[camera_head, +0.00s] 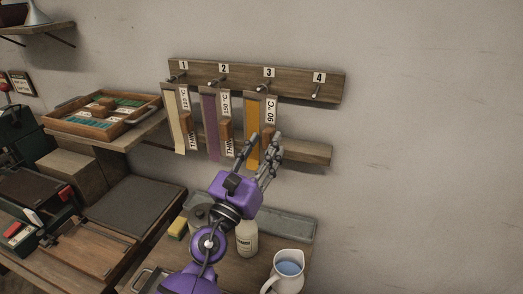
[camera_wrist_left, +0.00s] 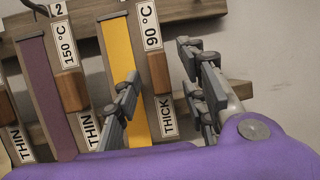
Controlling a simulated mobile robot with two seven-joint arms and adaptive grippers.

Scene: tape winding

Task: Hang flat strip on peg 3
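A yellow strip (camera_head: 252,128) hangs flat against the rack under peg 3 (camera_head: 270,86). In the left wrist view the yellow strip (camera_wrist_left: 126,70) runs down behind my left finger. A wooden block (camera_wrist_left: 158,72) lies beside it, between labels reading 90 °C and THICK. My left gripper (camera_head: 264,142) is in front of the strip's lower part, fingers pointing up. Its fingers (camera_wrist_left: 160,65) are spread, with nothing clearly held between them. The top of the strip at the peg is not clear. My right gripper is out of view.
A cream strip (camera_head: 174,122) and a purple strip (camera_head: 209,125) hang under pegs 1 and 2. Peg 4 (camera_head: 316,92) is bare. A white bottle (camera_head: 246,239) and a jug (camera_head: 286,272) stand on the bench below. A wooden tray (camera_head: 128,128) sits left.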

